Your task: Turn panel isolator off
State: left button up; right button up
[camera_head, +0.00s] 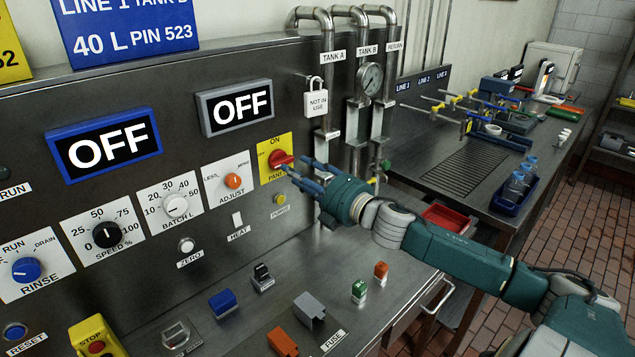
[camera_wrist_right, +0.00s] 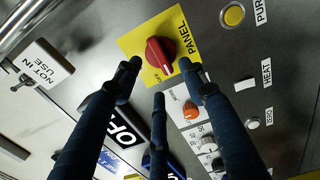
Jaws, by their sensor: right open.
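The panel isolator is a red rotary knob (camera_head: 281,158) on a yellow plate (camera_head: 276,172), with ON above it and OFF to its left. The knob also shows in the right wrist view (camera_wrist_right: 160,53); a pale mark appears on its end facing the orange knob, the OFF side. My right gripper (camera_head: 308,176) is open in front of the plate, just right of the knob. In the right wrist view its dark fingers (camera_wrist_right: 159,80) spread around the knob, two flanking it and one below; contact cannot be told. My left gripper is not in view.
The orange adjust knob (camera_head: 233,181) and purge button (camera_head: 280,199) are close by. A white padlock tag (camera_head: 316,102) hangs above right, near the pipes. Two displays, blue-framed (camera_head: 104,145) and grey-framed (camera_head: 236,107), read OFF. Small blocks lie on the steel ledge below.

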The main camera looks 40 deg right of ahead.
jog(key=s, duration=0.6)
jog(key=shift+s+d, duration=0.25)
dwell(0.4)
